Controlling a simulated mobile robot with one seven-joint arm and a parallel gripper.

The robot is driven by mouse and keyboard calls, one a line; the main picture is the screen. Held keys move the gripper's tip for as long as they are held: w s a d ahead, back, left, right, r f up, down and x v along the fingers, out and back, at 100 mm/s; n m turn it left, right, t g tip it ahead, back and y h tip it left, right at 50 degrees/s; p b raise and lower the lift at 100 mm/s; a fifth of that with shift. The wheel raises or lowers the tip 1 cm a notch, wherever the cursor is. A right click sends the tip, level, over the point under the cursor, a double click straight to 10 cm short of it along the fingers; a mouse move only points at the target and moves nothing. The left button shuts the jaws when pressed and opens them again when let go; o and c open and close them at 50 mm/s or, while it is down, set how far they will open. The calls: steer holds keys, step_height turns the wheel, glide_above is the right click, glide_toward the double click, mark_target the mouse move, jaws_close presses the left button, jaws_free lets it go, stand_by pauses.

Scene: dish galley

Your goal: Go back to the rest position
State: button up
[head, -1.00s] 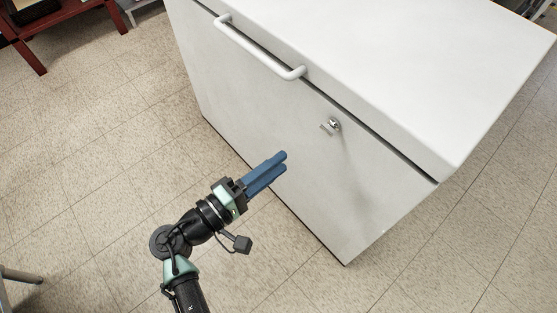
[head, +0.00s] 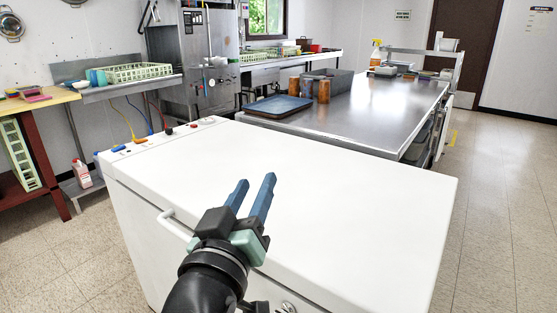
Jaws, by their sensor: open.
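My gripper (head: 253,190) is in the lower middle of the head view. Its two blue fingers stand apart with nothing between them, pointing up and away from me. The fingers appear in front of the white lid of a chest-like unit (head: 350,215). I cannot tell how far above or before the lid they are. The unit's white handle (head: 172,224) shows just left of my gripper, partly hidden by it. The lid looks shut.
Behind the white unit stands a steel table (head: 380,115) with a dark blue tray (head: 275,107) and brown cups (head: 322,91). A green rack (head: 137,73) sits on the left counter. A jug (head: 82,173) is on a low shelf. Floor (head: 500,200) is clear at right.

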steer(key=s+d+r+m+t+y+p, duration=0.1)
steer(key=s+r+t, duration=0.3)
steer(key=r, duration=0.5)
steer(key=s+d+r+t+y+p, duration=0.1)
steer(key=s+d+r+t+y, duration=0.1)
steer(key=s+r, duration=0.55)
steer(key=s+d+r+m+t+y+p, duration=0.1)
steer(key=s+r+t, duration=0.25)
steer(key=r, duration=0.75)
step_height(320, 180, up, 23)
steer(key=p, duration=2.3)
steer(key=shift+a+g, duration=0.25)
steer(key=shift+g, duration=0.2)
